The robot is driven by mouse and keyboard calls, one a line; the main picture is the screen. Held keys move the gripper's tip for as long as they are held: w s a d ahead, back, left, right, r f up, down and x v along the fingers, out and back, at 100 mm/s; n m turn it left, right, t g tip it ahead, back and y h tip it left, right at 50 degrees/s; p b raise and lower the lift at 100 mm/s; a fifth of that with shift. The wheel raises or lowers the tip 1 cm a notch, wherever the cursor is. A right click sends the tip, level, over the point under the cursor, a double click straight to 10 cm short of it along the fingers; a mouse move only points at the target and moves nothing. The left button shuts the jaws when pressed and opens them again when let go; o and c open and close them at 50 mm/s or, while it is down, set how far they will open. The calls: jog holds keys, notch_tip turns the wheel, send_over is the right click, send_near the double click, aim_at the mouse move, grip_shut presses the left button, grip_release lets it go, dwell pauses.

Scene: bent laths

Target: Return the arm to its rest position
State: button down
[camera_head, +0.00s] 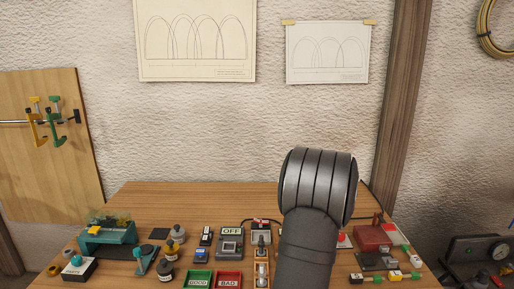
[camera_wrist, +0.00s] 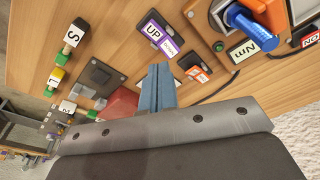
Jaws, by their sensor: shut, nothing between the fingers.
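My arm (camera_head: 318,190) rises from the bottom edge in the head view, right of the middle, and bends over the wooden bench. My gripper is hidden behind it there. In the wrist view my gripper (camera_wrist: 160,72) shows as two blue-grey fingers pressed together, with nothing between them. It is over the bench, near a label reading UP (camera_wrist: 154,33). I cannot tell its height above the bench.
The wooden bench (camera_head: 200,194) holds a green GOOD tray (camera_head: 197,280), a red BAD tray (camera_head: 228,281), an OFF box (camera_head: 231,240), a teal device (camera_head: 107,236) and a red device (camera_head: 372,237). The bench's back strip left of my arm is clear.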

jog(key=shift+r, duration=0.1)
jog(key=c, duration=1.3)
grip_release()
jog(key=o, duration=1.1)
jog(key=a+r+n, duration=0.1)
jog(key=a, duration=0.1)
jog(key=s+a+r+n+g, duration=0.1)
jog(key=s+a+r+g+h, duration=0.1)
jog(key=a+r, duration=0.1)
jog(key=shift+a+n, duration=0.35)
jog(key=shift+n, duration=0.05)
jog(key=shift+o, duration=1)
jog(key=s+a+r+n+g+h, duration=0.1)
jog(key=s+a+r+n, duration=0.1)
jog(key=s+a+r, duration=0.1)
jog(key=shift+s+a+r+n+g+h, duration=0.2)
jog(key=shift+a+r+n+g+h, duration=0.15)
jog(key=shift+a+r, duration=0.5)
jog(key=x, duration=0.9)
jog(key=shift+s+d, duration=0.3)
jog(key=shift+s, duration=0.05)
jog(key=shift+h, duration=0.25)
jog(key=v, duration=1)
